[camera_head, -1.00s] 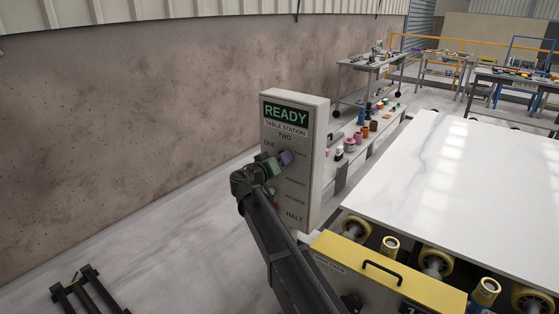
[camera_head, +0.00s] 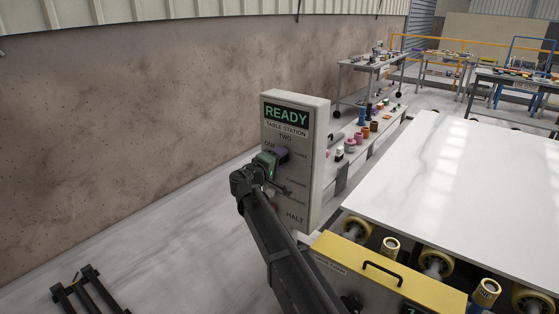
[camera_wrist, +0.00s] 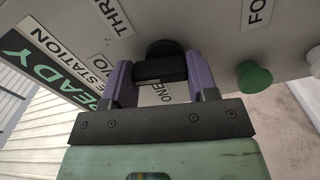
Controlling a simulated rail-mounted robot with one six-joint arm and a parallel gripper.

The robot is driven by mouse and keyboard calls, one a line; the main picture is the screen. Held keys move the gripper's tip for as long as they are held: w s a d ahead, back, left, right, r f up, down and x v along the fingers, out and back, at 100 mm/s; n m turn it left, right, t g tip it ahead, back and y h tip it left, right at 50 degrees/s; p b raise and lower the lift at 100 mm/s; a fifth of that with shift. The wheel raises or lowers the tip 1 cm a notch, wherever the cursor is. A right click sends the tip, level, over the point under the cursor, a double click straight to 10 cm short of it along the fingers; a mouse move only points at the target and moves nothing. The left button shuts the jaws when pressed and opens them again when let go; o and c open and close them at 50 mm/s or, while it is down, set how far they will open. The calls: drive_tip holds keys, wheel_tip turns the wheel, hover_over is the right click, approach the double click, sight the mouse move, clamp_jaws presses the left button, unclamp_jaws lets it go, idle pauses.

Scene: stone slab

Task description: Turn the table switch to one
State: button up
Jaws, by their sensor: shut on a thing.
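The table station panel (camera_head: 303,180) is a grey upright box with a green READY display and the labels TWO, ONE and HALT on its face. My gripper (camera_head: 280,156) is at the panel face, just below and right of the ONE label. In the wrist view, my gripper (camera_wrist: 163,80) has its two purple fingers on either side of the black switch handle (camera_wrist: 160,69), shut on it. The ONE label (camera_wrist: 168,93) shows between the fingers. The switch is hidden by my gripper in the head view, and I cannot tell its exact setting.
A green button (camera_wrist: 254,77) and a paler button at the picture's edge stick out of the panel to the right in the wrist view. A white slab (camera_head: 470,190) lies on rollers at the right. A yellow-topped cabinet (camera_head: 390,268) stands in front of it.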

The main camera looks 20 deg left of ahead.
drive_tip(key=n, duration=1.4)
drive_tip(key=shift+a+f, duration=0.15)
drive_tip(key=shift+a, duration=0.1)
idle(0.4)
drive_tip(key=o, duration=0.9)
drive_tip(key=shift+o, duration=0.2)
drive_tip(key=v, duration=1)
drive_tip(key=shift+s, duration=0.35)
drive_tip(key=shift+a, duration=0.1)
